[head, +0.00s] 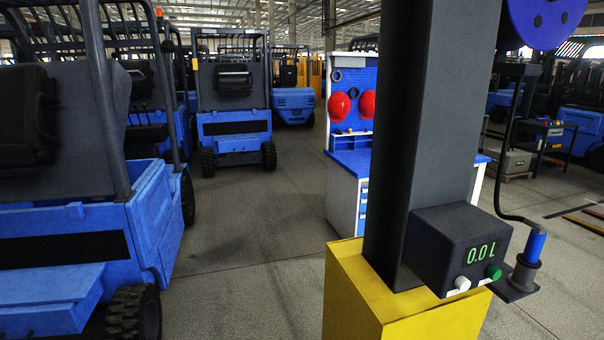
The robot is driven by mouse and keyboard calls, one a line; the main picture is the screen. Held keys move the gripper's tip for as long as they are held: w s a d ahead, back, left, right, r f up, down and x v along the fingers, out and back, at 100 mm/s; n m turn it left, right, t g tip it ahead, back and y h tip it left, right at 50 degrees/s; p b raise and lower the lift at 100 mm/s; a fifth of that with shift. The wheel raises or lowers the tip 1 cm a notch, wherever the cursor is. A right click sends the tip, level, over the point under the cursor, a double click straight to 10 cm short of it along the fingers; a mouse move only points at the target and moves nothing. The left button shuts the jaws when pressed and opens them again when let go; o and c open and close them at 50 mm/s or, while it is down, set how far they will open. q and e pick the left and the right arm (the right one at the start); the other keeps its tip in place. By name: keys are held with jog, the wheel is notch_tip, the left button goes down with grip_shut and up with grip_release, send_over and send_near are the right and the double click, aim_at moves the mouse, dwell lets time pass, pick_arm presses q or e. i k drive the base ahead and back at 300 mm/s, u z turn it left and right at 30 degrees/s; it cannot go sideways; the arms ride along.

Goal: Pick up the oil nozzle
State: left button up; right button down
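The oil nozzle (535,246) has a blue upper part and stands upright in a dark holder (520,278) on the right side of a dark meter box (455,248). A black hose (507,150) runs from the nozzle's top up toward a blue reel (545,20) at the top right. The meter reads 0.0 L and has a white knob and a green knob. Neither of my grippers shows in the head view.
A thick dark post (428,130) on a yellow base (395,305) carries the meter box. Blue forklifts (80,240) stand at the left and back. A blue-topped workbench (352,163) with red helmets above it stands behind the post. Grey floor is clear in the middle.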

aim_at(530, 258)
jog(key=z, duration=1.35)
